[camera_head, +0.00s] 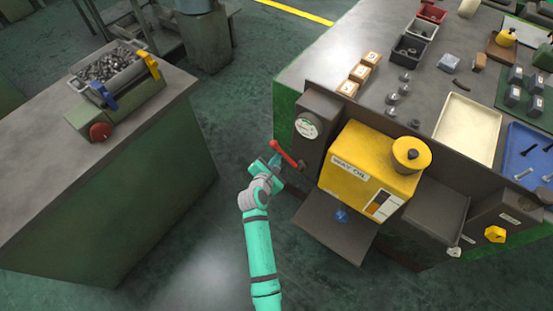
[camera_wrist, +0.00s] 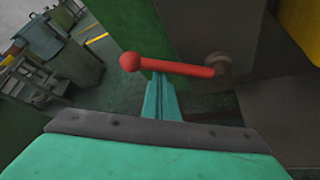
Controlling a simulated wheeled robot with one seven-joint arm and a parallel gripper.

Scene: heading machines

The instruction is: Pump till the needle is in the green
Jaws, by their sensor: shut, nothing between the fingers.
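The pump's red lever (camera_head: 285,153) sticks out to the upper left from the dark housing beside the yellow way-oil tank. In the wrist view the lever (camera_wrist: 180,67) runs nearly level, with its round red knob at the left end. The round gauge (camera_head: 307,126) sits on the dark housing above the lever; it shows some green, but its needle is too small to read. My gripper (camera_head: 275,160) is shut and empty, close to the lever. In the wrist view its fingertips (camera_wrist: 160,82) come right under the lever near the knob; I cannot tell if they touch.
The yellow way-oil tank (camera_head: 365,168) stands right of the lever, with a dark tray (camera_head: 332,225) below it. The machine top (camera_head: 325,66) holds parts and trays. A bench (camera_head: 60,165) stands at left. Open floor (camera_head: 235,105) lies between them.

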